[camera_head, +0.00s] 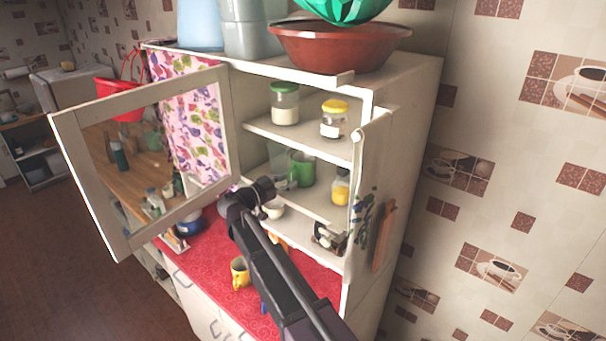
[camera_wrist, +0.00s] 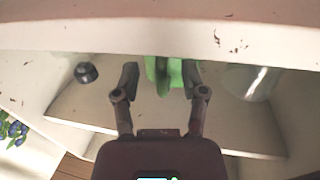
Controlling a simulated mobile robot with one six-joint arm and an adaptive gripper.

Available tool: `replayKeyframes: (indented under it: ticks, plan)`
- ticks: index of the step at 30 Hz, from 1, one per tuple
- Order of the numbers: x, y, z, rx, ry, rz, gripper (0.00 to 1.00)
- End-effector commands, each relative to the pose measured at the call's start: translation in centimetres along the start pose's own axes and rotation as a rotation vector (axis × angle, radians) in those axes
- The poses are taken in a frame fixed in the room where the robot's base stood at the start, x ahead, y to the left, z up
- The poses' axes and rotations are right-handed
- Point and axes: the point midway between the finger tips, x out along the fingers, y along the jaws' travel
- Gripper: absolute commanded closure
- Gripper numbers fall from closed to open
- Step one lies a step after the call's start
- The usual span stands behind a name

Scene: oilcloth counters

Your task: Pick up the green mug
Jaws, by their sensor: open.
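In the wrist view the mug (camera_wrist: 161,70) is at the top centre, partly cut off by a pale shelf edge. My gripper (camera_wrist: 160,82) is open, with one finger on each side of the mug's near part. I cannot tell whether the fingers touch it. In the head view my arm reaches up to the shelf from below, and its fingers are not clear.
The open glass door (camera_head: 150,160) stands left of my arm. Yellow jar (camera_head: 341,187) is right of the mug; other jars (camera_head: 285,104) stand on the shelf above. A yellow mug (camera_head: 240,272) is on the red counter (camera_head: 215,265). A glass (camera_wrist: 252,82) is beside my gripper.

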Motion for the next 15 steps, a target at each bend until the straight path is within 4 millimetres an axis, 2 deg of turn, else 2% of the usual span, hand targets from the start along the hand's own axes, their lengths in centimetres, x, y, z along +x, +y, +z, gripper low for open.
replayKeyframes:
  ticks: [4,15]
  plan:
    - [0.74,-0.04,-0.02,0.0,0.0,-0.002,0.45]
    - [0.74,-0.05,-0.02,0.0,0.0,-0.002,0.45]
